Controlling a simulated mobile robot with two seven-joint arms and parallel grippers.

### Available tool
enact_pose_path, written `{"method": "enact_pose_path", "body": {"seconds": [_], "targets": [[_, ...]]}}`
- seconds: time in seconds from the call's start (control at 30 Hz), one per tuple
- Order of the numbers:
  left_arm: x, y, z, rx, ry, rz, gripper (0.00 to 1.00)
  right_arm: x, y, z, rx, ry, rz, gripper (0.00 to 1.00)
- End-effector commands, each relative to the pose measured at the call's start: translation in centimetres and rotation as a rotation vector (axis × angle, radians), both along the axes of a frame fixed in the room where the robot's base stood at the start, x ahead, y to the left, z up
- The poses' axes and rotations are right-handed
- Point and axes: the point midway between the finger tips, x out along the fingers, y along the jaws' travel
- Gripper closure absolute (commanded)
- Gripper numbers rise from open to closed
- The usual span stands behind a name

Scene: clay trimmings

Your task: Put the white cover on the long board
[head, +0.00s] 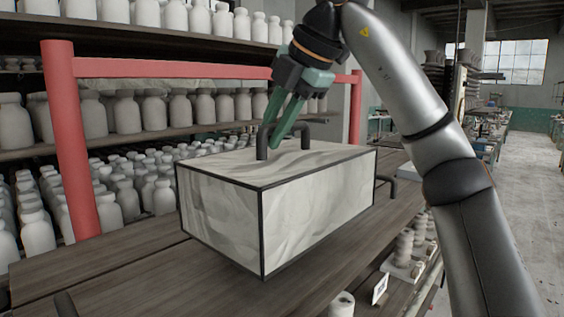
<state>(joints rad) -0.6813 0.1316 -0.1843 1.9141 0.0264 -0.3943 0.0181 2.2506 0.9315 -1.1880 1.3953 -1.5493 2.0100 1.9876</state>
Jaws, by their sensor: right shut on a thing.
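The white cover (320,215) is a large box with pale, marbled sides and black edges, in the middle of the head view. A dark bar handle (305,132) stands on its top. My right gripper (276,140) reaches down from above, its green fingers shut on this handle. The cover is over the long brown wooden board (125,268); I cannot tell whether its underside touches the wood. The cover hides the middle of the board. My left gripper is not in view.
Red posts (72,140) and a red rail stand behind the board, before shelves full of white bottles (155,110). A dark bent bar (388,183) shows right of the cover. Spools (405,245) sit at the lower right. The aisle floor (528,200) at the right looks clear.

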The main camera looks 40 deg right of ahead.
Motion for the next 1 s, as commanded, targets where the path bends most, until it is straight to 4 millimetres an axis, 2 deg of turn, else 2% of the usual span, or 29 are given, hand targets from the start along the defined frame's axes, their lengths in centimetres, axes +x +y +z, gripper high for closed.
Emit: {"method": "enact_pose_path", "body": {"seconds": [0.13, 0.37, 0.6, 0.87, 0.9, 1.0], "targets": [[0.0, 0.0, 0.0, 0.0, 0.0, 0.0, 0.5, 0.4, -1.3, -1.7, 0.001, 0.0, 0.001, 1.0], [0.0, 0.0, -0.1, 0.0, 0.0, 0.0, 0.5, 0.7, -2.4, -3.1, 0.001, -0.001, -0.002, 1.0], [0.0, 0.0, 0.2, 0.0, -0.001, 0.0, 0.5, 0.6, -2.5, -5.7, -0.001, -0.002, -0.002, 1.0], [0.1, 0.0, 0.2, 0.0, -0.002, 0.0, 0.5, 0.6, -2.4, -6.0, 0.002, -0.002, -0.001, 1.0], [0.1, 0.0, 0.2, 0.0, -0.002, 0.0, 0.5, 0.6, -2.4, -6.0, 0.002, 0.0, -0.001, 0.74], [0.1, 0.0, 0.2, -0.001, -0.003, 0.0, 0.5, 0.6, -2.4, -6.0, 0.002, 0.0, -0.001, 0.63]]}}
